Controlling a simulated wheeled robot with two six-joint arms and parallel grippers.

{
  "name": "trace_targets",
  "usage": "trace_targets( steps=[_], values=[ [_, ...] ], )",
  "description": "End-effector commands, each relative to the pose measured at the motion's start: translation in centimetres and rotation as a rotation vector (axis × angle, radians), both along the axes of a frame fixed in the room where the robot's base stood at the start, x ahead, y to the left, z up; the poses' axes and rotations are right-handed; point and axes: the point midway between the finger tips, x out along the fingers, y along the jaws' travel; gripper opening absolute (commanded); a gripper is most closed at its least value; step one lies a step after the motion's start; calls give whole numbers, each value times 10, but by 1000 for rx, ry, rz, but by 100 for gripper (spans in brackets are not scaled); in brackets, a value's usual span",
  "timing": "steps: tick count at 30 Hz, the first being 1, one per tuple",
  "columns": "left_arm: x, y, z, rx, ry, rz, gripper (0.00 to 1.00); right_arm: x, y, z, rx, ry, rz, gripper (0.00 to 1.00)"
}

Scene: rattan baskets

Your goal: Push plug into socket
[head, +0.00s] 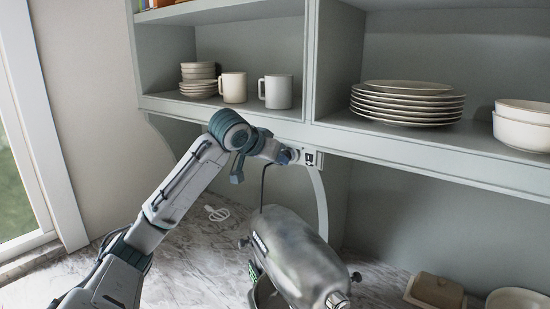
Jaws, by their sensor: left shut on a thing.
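My left gripper (287,156) is at the underside edge of the wall shelf, shut on what looks like the plug. The plug is mostly hidden by the gripper. A dark cord (263,186) hangs below the gripper towards the stand mixer (296,254). The socket (311,159) is a small pale plate with a dark centre on the shelf's front edge, just right of my fingertips. I cannot tell whether the plug touches the socket or is in it. My right gripper is not in view.
The shelf (225,107) above holds two mugs (234,87), small stacked dishes (198,80), plates (407,103) and bowls (523,124). A small white object (217,213) lies on the marble counter (200,260). A butter dish (436,291) is at lower right.

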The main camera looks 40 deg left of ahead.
Motion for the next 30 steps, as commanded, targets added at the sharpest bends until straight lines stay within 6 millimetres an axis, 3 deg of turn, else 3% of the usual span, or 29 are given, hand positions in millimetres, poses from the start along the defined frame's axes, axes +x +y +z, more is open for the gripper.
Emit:
trace_targets(
  steps=[30],
  values=[
    [0,0,2,4,-1,4,3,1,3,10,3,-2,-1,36]
  ],
)
